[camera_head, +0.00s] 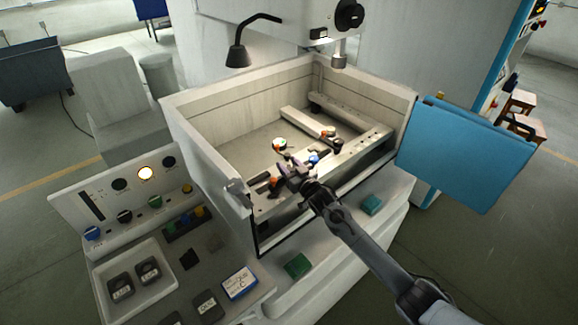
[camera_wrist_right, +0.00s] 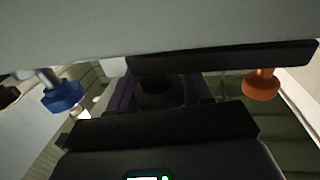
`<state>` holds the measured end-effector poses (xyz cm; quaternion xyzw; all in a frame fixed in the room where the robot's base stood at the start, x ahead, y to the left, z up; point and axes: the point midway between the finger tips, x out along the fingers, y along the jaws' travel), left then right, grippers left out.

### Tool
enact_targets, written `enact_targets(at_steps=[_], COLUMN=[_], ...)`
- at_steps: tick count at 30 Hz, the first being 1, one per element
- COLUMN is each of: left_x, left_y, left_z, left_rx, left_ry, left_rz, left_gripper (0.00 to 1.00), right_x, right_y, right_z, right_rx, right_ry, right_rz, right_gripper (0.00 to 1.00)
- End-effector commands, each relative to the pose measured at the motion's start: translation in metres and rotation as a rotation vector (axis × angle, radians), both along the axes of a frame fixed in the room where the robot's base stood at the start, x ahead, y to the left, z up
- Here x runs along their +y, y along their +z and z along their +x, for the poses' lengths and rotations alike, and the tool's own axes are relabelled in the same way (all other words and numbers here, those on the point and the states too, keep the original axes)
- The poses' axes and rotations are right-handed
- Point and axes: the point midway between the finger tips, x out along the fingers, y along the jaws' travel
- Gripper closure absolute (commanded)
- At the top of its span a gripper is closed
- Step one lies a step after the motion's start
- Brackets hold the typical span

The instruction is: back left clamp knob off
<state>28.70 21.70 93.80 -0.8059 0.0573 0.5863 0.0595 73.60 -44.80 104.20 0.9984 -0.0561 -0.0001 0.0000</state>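In the head view, a round knob with orange, green and white parts (camera_head: 279,144) stands at the back left of the clamping area in the machine tank. A blue knob (camera_head: 314,158) and an orange knob (camera_head: 272,182) sit nearer the front rail. My right gripper (camera_head: 293,172) is low over this rail, in front of the back left knob and apart from it. In the right wrist view, a blue knob (camera_wrist_right: 62,96) is at the left and an orange knob (camera_wrist_right: 261,86) at the right. Dark parts hide the space between my fingertips. My left gripper is out of view.
Light tank walls (camera_head: 205,150) rise at the left and back. A machine head (camera_head: 339,55) hangs above the back, and a lamp (camera_head: 238,55) at the left. A dark clamp part (camera_head: 337,145) stands on the right rail. A blue panel (camera_head: 465,150) is at the right.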

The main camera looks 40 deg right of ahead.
Motion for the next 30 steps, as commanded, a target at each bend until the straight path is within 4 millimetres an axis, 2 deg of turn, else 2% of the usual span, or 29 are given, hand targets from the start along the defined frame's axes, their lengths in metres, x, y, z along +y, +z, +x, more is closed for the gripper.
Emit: enact_targets(at_steps=[1,4,5,14,20,26,30], left_x=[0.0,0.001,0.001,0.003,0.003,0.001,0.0], left_y=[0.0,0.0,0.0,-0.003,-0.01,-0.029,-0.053], left_z=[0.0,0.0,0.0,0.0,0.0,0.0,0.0], left_rx=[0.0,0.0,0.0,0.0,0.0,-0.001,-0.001], left_ry=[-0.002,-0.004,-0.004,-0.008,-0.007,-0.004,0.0], left_rz=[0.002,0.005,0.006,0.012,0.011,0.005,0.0], left_gripper=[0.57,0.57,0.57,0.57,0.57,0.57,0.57], right_x=[0.0,0.0,0.0,0.0,0.001,0.003,0.005], right_y=[0.0,0.0,0.0,0.0,-0.001,-0.003,-0.005], right_z=[0.0,0.0,0.0,0.0,0.0,0.0,0.0], right_rx=[0.0,0.0,0.0,-0.001,-0.002,-0.003,-0.004], right_ry=[0.0,0.0,0.0,0.039,0.143,0.31,0.441], right_rz=[0.0,0.0,0.0,-0.001,-0.002,-0.004,-0.004], right_gripper=[0.64,0.79,0.82,0.82,0.82,0.82,0.82])
